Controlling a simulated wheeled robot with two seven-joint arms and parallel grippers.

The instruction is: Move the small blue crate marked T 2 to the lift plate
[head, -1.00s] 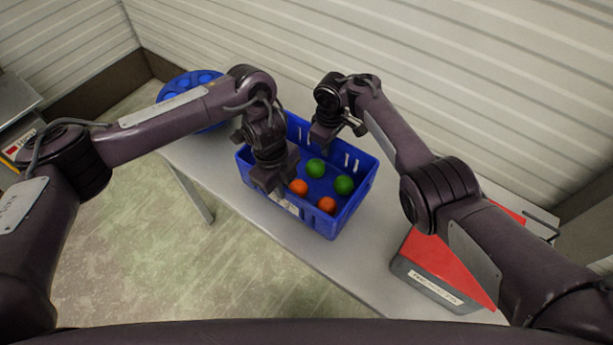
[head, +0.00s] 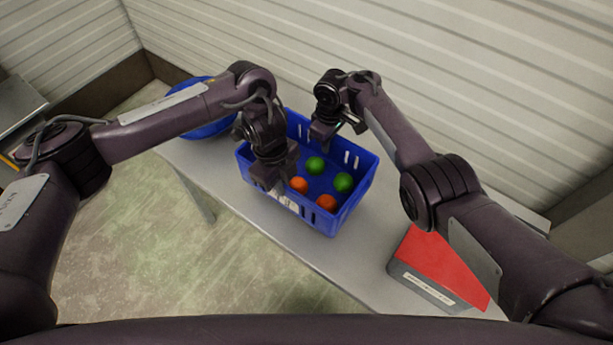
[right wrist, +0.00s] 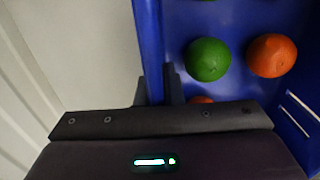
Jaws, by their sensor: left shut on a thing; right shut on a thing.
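The small blue crate (head: 335,218) is on or just above the grey table in the middle of the head view. My left gripper (head: 275,184) is shut on the crate's near wall. My right gripper (head: 324,138) is shut on the far wall. In the right wrist view the fingers of my right gripper (right wrist: 160,85) straddle the blue wall (right wrist: 150,40). The lift plate cannot be made out.
A grey box with a red lid (head: 440,268) stands on the table (head: 290,235) at the right. A round blue container (head: 205,128) is at the table's left end. A ribbed wall (head: 400,60) runs behind. Open floor (head: 130,230) lies at the left front.

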